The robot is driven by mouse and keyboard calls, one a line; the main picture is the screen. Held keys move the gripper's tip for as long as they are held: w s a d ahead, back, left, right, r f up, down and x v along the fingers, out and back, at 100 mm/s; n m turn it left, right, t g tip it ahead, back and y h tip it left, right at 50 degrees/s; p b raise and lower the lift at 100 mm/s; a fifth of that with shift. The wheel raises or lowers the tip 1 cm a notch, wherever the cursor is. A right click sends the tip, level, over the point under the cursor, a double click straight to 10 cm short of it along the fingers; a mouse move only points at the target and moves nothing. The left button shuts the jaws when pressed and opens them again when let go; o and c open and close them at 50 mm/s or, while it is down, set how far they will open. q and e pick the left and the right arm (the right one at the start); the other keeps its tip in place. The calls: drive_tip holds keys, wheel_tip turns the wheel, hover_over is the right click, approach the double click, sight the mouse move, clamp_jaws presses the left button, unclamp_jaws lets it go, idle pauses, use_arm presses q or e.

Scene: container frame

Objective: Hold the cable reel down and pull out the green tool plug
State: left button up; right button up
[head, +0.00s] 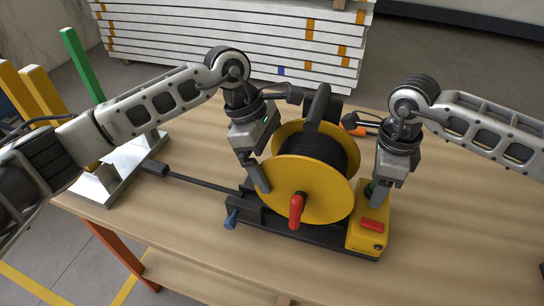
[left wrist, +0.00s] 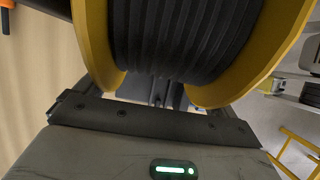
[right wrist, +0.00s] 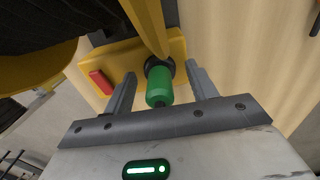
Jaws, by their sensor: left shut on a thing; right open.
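The cable reel (head: 335,198) has yellow flanges, wound black cable and a red crank handle, and sits on a black stand (head: 300,232) on the workbench. It fills the top of the left wrist view (left wrist: 95,45). The green tool plug (right wrist: 158,86) stands in a socket on the yellow box (head: 368,238) at the stand's right end; little of it shows in the head view (head: 369,189). My left gripper (head: 262,184) is shut at the reel's left side; its grip is largely hidden. My right gripper (right wrist: 161,73) is open, with a finger on either side of the plug.
A red switch (head: 372,225) is on the yellow box beside the plug. A blue knob (head: 231,217) and a black bar (head: 200,182) are at the stand's left. A metal rack with yellow and green posts (head: 82,62) stands at the left. The bench's right front (head: 460,240) is clear.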

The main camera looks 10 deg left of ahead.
idle(0.8)
clamp_jaws()
drive_tip(key=shift+r, duration=3.05)
